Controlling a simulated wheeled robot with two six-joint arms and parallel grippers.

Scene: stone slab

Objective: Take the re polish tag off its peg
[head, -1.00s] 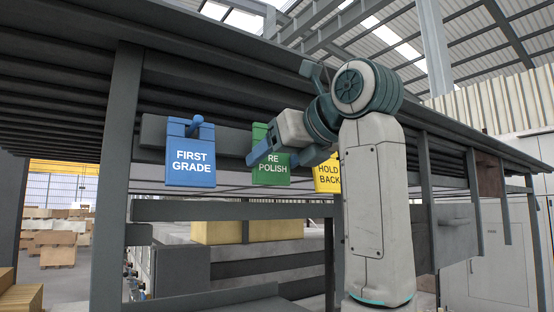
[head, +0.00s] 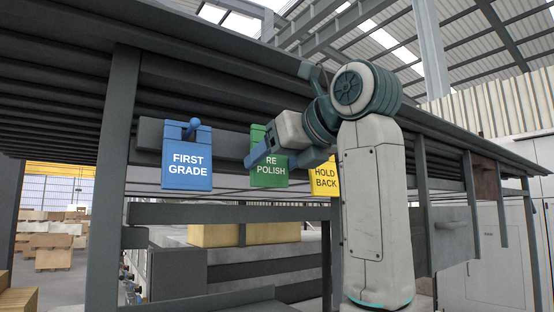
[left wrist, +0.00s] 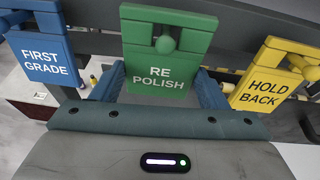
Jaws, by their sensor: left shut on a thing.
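The green RE POLISH tag (head: 268,178) hangs upright on the rail, partly covered by my left gripper in the head view. In the left wrist view the tag (left wrist: 158,84) is face on, and its green peg (left wrist: 165,44) sticks out through its upper part. My left gripper (head: 287,155) is shut on the tag. Its blue fingers lie against the tag's two side edges in the left wrist view (left wrist: 160,88). My right gripper is in neither view.
The blue FIRST GRADE tag (head: 187,174) hangs to the left and the yellow HOLD BACK tag (head: 324,181) to the right, both close by. A dark rail (head: 228,143) runs behind the tags, below the overhanging slats of the stand.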

